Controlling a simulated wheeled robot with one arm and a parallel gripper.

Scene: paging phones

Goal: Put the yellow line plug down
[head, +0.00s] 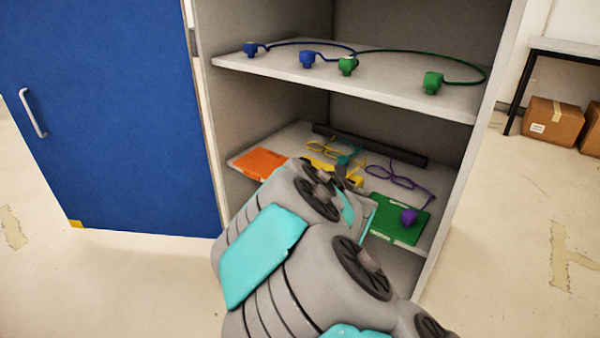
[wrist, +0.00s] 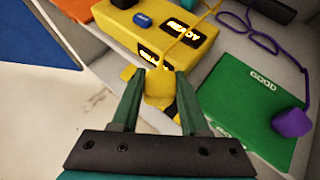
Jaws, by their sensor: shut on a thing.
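The yellow line plug (wrist: 158,88) is between the fingers of my gripper (wrist: 159,80) in the wrist view, and the fingers are shut on it. Its yellow cord (wrist: 186,38) runs up across a yellow box (wrist: 148,28) with lit "READY" labels and a blue button. The plug appears just in front of the box; I cannot tell whether it touches anything below. In the head view, my arm hides the gripper and the plug, and part of the yellow box (head: 355,180) shows behind it.
On the lower shelf, a green "GOOD" mat (head: 385,228) holds a purple plug (head: 409,217); an orange mat (head: 262,163) lies left. Blue plugs (head: 308,59) and green plugs (head: 433,82) stand above. The blue door (head: 105,120) is open. A dark bar (head: 390,152) lies behind.

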